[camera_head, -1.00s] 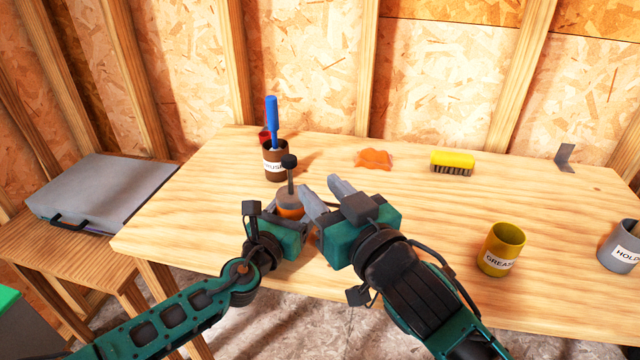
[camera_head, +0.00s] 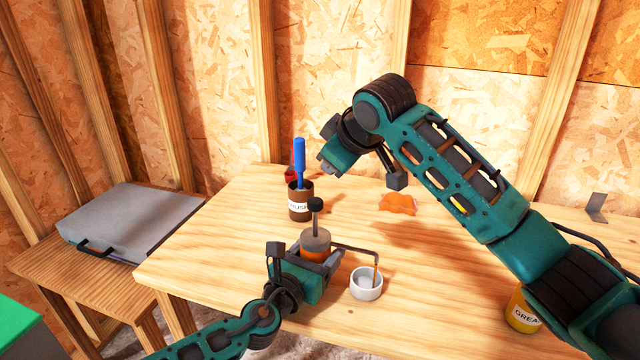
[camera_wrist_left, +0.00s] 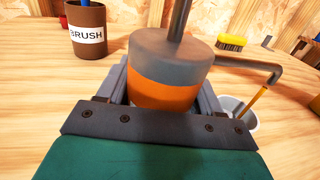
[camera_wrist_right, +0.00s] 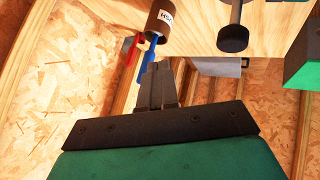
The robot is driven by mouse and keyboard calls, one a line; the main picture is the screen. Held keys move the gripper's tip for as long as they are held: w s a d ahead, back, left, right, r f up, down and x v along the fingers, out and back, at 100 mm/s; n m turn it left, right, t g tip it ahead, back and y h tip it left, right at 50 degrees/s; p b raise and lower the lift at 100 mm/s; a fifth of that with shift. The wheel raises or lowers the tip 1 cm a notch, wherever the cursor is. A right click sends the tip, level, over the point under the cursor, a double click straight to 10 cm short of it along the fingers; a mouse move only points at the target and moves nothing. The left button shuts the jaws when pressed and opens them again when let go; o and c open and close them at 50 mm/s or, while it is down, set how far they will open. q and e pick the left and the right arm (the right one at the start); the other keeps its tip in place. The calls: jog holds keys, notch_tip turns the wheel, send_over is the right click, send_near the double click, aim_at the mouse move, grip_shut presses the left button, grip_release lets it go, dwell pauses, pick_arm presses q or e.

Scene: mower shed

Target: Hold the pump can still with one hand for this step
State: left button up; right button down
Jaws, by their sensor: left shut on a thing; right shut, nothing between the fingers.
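The pump can (camera_head: 316,248) stands on the workbench, orange below and grey above, with an upright rod, a black knob and a bent side spout. My left gripper (camera_wrist_left: 160,95) is shut around its body, a finger on each side; it also shows in the head view (camera_head: 308,262). The spout ends over a small white cup (camera_head: 367,285). A thin orange-brown line runs from the spout end into the cup. My right gripper (camera_wrist_right: 157,82) is shut and empty, raised above the bench beyond the can; its fingertips are mostly hidden in the head view.
A brown BRUSH cup (camera_head: 300,203) with a blue-handled tool stands behind the can, a red object (camera_head: 290,173) beside it. An orange patch (camera_head: 398,203), a yellow GREASE cup (camera_head: 521,312) and a metal bracket (camera_head: 596,207) are on the bench. A grey case (camera_head: 130,220) lies left.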

jog(key=s+r+n+g, duration=0.3)
jog(key=s+r+g, duration=0.4)
jog(key=r, duration=0.5)
send_near(315, 201)
jog(key=x, duration=0.5)
jog(key=shift+a+f, duration=0.15)
jog(key=shift+a, duration=0.15)
jog(key=shift+f, duration=0.55)
